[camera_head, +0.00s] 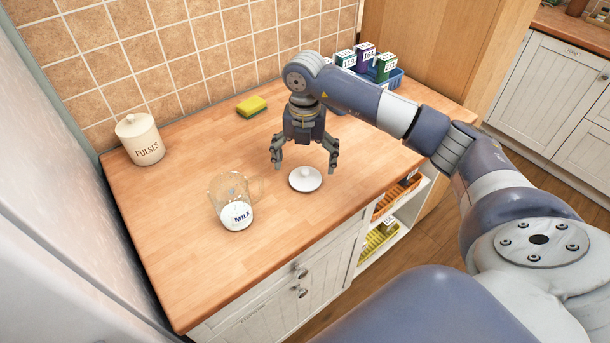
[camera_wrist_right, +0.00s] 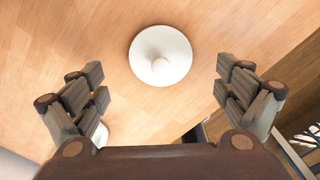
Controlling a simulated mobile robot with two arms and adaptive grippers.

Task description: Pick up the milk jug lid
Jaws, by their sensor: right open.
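The milk jug lid (camera_head: 305,179) is a round white disc with a small knob on top. It lies flat on the wooden counter, and it also shows in the right wrist view (camera_wrist_right: 160,56), between and beyond the fingers. My right gripper (camera_head: 304,166) is open and empty, pointing down above and just behind the lid, not touching it. It shows with its fingers wide apart in the right wrist view (camera_wrist_right: 165,90). The clear milk jug (camera_head: 236,208), lidless and labelled MILK, stands on the counter left of the lid. My left gripper is not in view.
A cream PULSES canister (camera_head: 140,139) stands at the back left. A yellow and green sponge (camera_head: 252,106) lies near the tiled wall. A blue crate (camera_head: 389,82) with boxes is at the back right. The counter's front edge (camera_head: 290,244) is near the lid.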

